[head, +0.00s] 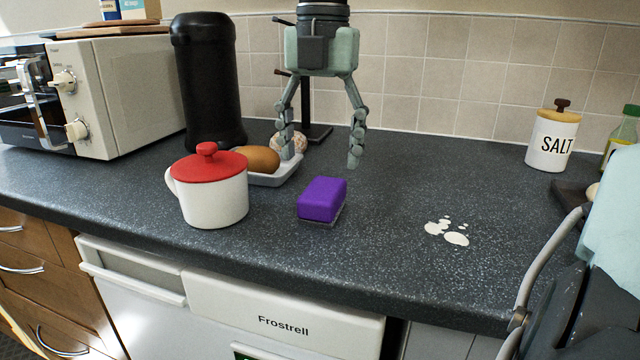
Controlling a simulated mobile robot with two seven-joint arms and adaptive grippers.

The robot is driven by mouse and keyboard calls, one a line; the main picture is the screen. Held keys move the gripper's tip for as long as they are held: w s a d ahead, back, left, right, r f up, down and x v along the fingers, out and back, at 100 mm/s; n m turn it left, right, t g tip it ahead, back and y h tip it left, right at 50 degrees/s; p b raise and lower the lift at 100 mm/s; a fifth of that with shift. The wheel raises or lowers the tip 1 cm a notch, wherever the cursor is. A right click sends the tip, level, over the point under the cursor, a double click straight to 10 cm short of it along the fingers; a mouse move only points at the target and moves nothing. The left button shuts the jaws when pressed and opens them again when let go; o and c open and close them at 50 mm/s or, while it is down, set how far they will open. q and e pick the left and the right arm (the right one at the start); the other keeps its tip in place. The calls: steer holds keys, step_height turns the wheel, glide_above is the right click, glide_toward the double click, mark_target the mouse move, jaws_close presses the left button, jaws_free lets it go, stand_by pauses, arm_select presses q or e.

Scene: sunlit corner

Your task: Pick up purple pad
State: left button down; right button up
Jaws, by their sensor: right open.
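The purple pad (321,199) is a small block with a greyish underside. It lies on the dark speckled countertop (400,268), right of the white pot. My right gripper (322,160) hangs down from the top of the head view, fingers spread wide, empty. Its fingertips appear above and behind the pad, apart from it. My left gripper is not in the view.
A white pot with a red lid (211,190) stands close left of the pad. Behind it are a tray (268,180) with a brown item, a black canister (207,85) and a microwave (115,98). White spill spots (456,239) and a salt jar (552,139) lie right.

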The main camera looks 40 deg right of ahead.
mark_target(323, 188)
steer(key=shift+d, duration=0.25)
steer(key=f, duration=0.6)
steer(key=shift+w+d+f+p, duration=0.1)
steer(key=shift+d+f+p, duration=0.05)
steer(key=shift+d+p, duration=0.15)
steer(key=shift+f, duration=0.6)
steer(key=c, duration=1.2)
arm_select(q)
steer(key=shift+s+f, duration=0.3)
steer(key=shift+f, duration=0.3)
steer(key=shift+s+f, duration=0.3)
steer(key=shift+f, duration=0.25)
arm_select(e)
steer(key=shift+r, duration=0.1)
